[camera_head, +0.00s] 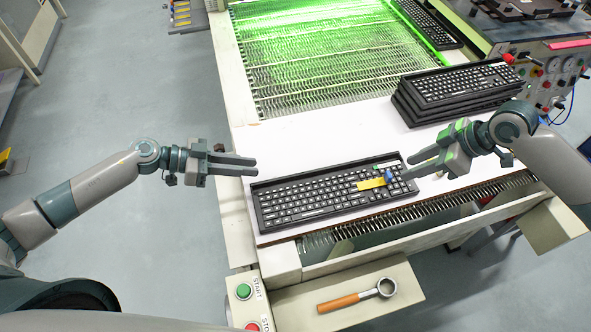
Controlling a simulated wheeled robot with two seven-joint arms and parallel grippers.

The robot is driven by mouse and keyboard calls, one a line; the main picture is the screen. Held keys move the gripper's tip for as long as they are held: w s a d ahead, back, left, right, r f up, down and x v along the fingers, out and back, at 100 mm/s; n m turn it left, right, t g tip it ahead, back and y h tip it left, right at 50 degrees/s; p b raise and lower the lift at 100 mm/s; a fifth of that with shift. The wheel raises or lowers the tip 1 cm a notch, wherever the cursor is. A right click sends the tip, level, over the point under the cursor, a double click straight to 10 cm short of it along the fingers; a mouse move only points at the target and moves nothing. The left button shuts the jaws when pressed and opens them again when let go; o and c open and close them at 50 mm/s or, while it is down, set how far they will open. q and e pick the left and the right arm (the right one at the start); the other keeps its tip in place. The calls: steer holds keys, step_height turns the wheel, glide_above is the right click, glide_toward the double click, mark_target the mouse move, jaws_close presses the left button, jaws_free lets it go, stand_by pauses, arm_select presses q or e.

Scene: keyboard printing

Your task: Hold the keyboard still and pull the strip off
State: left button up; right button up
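A black keyboard (300,197) lies on the white tabletop in front of me. A yellow strip (371,184) lies on the keys in its right half, with a small blue piece (388,177) at the strip's right end. My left gripper (254,166) is open and empty just off the keyboard's upper left corner. My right gripper (406,168) is beside the keyboard's right end, its fingers pointing left and apart. Nothing shows between its fingers. I cannot tell whether a fingertip touches the keyboard.
A stack of black keyboards (458,90) stands at the back right. A green-lit wire conveyor (310,55) lies behind the white tabletop (310,140). A control panel (556,75) is at right. A front shelf holds a wooden-handled tool (345,302), beside a green start button (244,291).

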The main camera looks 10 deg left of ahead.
mark_target(303, 173)
arm_select(q)
steer(key=x, duration=1.5)
steer(key=shift+c, duration=0.3)
